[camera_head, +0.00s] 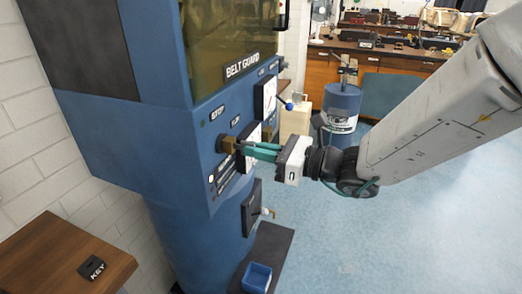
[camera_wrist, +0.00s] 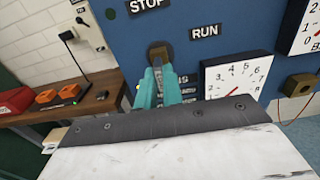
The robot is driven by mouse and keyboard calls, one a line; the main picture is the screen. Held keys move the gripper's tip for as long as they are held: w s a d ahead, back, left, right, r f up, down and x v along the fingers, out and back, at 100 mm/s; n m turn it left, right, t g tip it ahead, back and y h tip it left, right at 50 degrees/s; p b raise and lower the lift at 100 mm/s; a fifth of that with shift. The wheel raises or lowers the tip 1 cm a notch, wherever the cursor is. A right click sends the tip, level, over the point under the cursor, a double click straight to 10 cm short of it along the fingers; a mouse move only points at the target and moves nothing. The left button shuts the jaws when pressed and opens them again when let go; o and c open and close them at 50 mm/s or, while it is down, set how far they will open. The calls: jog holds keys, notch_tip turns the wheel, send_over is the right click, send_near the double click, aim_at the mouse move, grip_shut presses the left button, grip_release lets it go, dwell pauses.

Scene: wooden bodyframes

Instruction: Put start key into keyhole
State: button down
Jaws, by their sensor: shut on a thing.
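My gripper (camera_head: 250,149) is at the blue machine's (camera_head: 180,165) front panel, its teal fingers closed together. In the wrist view, the gripper fingers (camera_wrist: 160,75) reach to a brown block (camera_wrist: 159,50) on the panel, between the STOP and RUN labels. The same brown block (camera_head: 228,145) shows at the fingertips in the head view. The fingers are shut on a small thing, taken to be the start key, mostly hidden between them. The keyhole itself is covered by the fingertips and cannot be made out, so I cannot tell how deep the key sits.
White dials (camera_head: 266,97) sit on the panel to the right of the fingers. A wooden table (camera_head: 55,250) with a black KEY block (camera_head: 92,268) stands at lower left. A blue canister (camera_head: 342,105) stands behind the arm. Blue floor (camera_head: 370,240) is clear at right.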

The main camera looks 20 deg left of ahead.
jog(key=shift+a, duration=0.75)
jog(key=c, duration=1.5)
grip_release()
jog(key=shift+o, duration=0.2)
jog(key=d, duration=0.7)
jog(key=shift+s+d, duration=0.3)
jog(key=shift+d, duration=0.05)
